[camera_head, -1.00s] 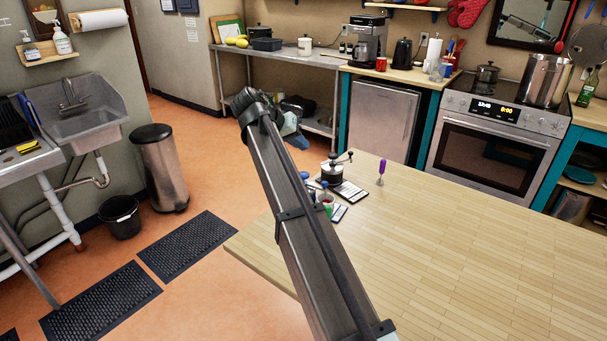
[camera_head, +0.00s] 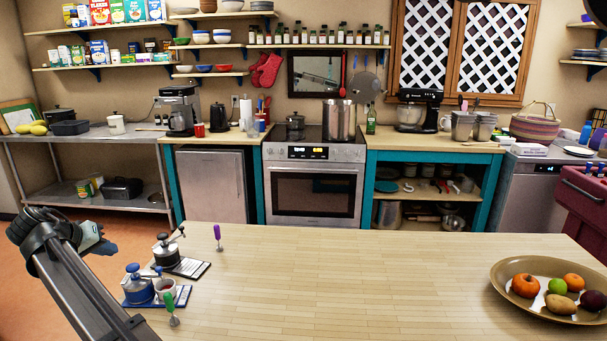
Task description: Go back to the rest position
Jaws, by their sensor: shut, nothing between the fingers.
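My gripper (camera_head: 110,248) is at the left of the head view, at the end of my raised arm. It is shut and empty, beyond the left edge of the wooden table (camera_head: 350,275) and apart from everything on it. Its fingers are small and partly hidden in this view. My arm comes up from the bottom left corner.
A black hand-cranked device (camera_head: 166,253), a blue one (camera_head: 138,287), a cup (camera_head: 165,288), a green-handled tool (camera_head: 173,308) and a purple-handled tool (camera_head: 217,236) stand at the table's left. A fruit bowl (camera_head: 505,297) is at right. The table's middle is clear.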

